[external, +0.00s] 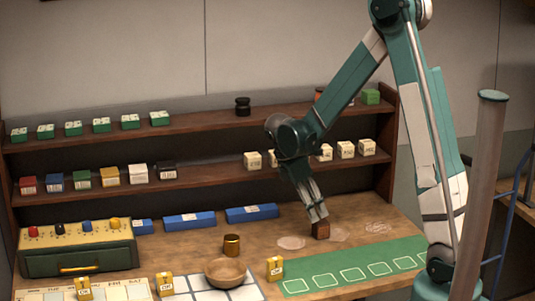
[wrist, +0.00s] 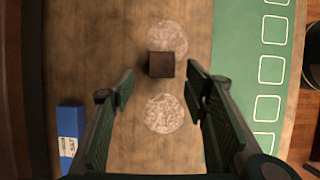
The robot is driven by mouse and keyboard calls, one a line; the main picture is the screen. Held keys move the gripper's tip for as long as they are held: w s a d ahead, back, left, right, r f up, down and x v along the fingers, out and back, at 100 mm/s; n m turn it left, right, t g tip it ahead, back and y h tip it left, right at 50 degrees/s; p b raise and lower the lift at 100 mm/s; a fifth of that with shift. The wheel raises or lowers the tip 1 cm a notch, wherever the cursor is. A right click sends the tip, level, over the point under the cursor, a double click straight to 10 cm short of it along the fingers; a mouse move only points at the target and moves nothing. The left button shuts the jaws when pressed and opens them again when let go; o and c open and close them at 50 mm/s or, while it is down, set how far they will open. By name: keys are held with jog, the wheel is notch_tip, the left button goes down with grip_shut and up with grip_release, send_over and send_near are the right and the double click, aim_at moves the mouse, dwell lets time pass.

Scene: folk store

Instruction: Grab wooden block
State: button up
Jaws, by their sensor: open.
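The wooden block (external: 321,230) is a small dark brown cube on the wooden counter, near the pale round marks. In the wrist view the block (wrist: 161,65) sits on the lower part of one pale round mark, ahead of the fingertips and roughly between their lines. My gripper (external: 316,213) reaches down close above the block in the external view. In the wrist view my gripper (wrist: 158,83) has its two fingers wide apart with nothing between them. The external view does not show clearly whether a finger touches the block.
A green mat (external: 350,268) with white squares lies in front of the block. Blue boxes (external: 252,213) line the back under the shelves (external: 215,177). The counter right around the block is clear.

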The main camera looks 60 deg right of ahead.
aim_at(320, 222)
jog(key=shift+d+f, duration=0.1)
jog(key=shift+f, duration=0.05)
jog(key=shift+x, duration=1.25)
jog(key=shift+s, duration=0.1)
jog(key=shift+b+x, duration=0.4)
jog(key=shift+x, duration=2.2)
jog(key=shift+s, duration=0.15)
jog(key=shift+c, duration=0.6)
jog(key=c, duration=0.9)
